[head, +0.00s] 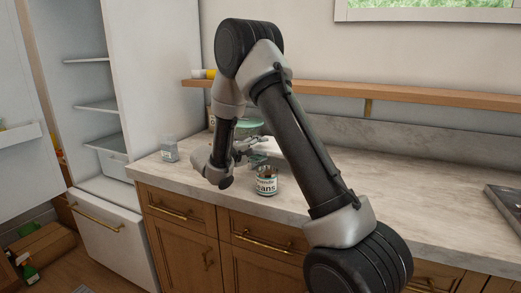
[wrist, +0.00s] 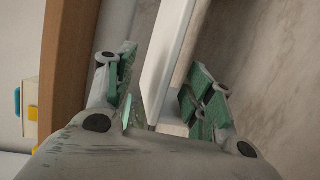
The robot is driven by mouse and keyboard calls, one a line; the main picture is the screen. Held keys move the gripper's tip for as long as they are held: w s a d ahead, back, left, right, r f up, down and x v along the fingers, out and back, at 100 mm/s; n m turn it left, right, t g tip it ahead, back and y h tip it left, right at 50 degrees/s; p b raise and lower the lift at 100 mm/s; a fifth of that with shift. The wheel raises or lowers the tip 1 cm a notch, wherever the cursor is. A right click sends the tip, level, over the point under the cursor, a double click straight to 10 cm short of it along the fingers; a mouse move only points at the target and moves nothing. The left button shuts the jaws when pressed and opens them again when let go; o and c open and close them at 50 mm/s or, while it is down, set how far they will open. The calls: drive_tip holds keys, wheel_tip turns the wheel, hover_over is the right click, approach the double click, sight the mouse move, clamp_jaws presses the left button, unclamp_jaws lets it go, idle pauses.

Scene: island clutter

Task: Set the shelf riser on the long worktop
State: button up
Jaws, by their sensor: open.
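The white shelf riser (head: 270,148) is on the long worktop (head: 420,185), towards the back, partly hidden behind my arm. In the wrist view its pale flat panel (wrist: 168,55) runs between my fingers. My gripper (head: 252,146) is low over the worktop at the riser's left end. In the wrist view my gripper (wrist: 162,92) is open, with one green-padded finger on each side of the panel. A gap shows on the left side; contact on the right side is unclear. The riser's far part and feet are hidden.
A clear jar (head: 168,150) is at the worktop's left end. A wooden wall shelf (head: 420,97) runs above. A dark tray (head: 508,205) lies at the right. The worktop's middle right is clear.

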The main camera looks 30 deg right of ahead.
drive_tip(key=shift+f+v, duration=0.25)
drive_tip(key=shift+v, duration=1.55)
drive_tip(key=shift+f+v, duration=0.2)
drive_tip(key=shift+v, duration=1.55)
drive_tip(key=shift+a, duration=0.15)
drive_tip(key=shift+r, duration=0.1)
wheel_tip(320, 180, up, 10)
idle(0.3)
drive_tip(key=shift+s, duration=0.1)
idle(0.4)
drive_tip(key=s+d+r+m+g+y, duration=0.2)
drive_tip(key=s+d+g+y, duration=0.15)
drive_tip(key=s, duration=0.55)
drive_tip(key=s+d+r+m+g+y, duration=0.1)
drive_tip(key=s+d+r+g+y, duration=0.1)
drive_tip(key=s+d, duration=0.5)
drive_tip(key=s+a+f+t+y, duration=0.1)
drive_tip(key=s+a+y, duration=0.2)
drive_tip(key=s, duration=0.3)
drive_tip(key=s+a+f+t+y, duration=0.1)
drive_tip(key=s+a+t+y, duration=0.1)
drive_tip(key=s, duration=0.5)
drive_tip(key=s+a+f+m+t+y, duration=0.1)
drive_tip(key=s+a+f+y, duration=0.1)
drive_tip(key=s+a+y, duration=0.3)
drive_tip(key=shift+s+a, duration=0.25)
drive_tip(key=shift+s, duration=0.85)
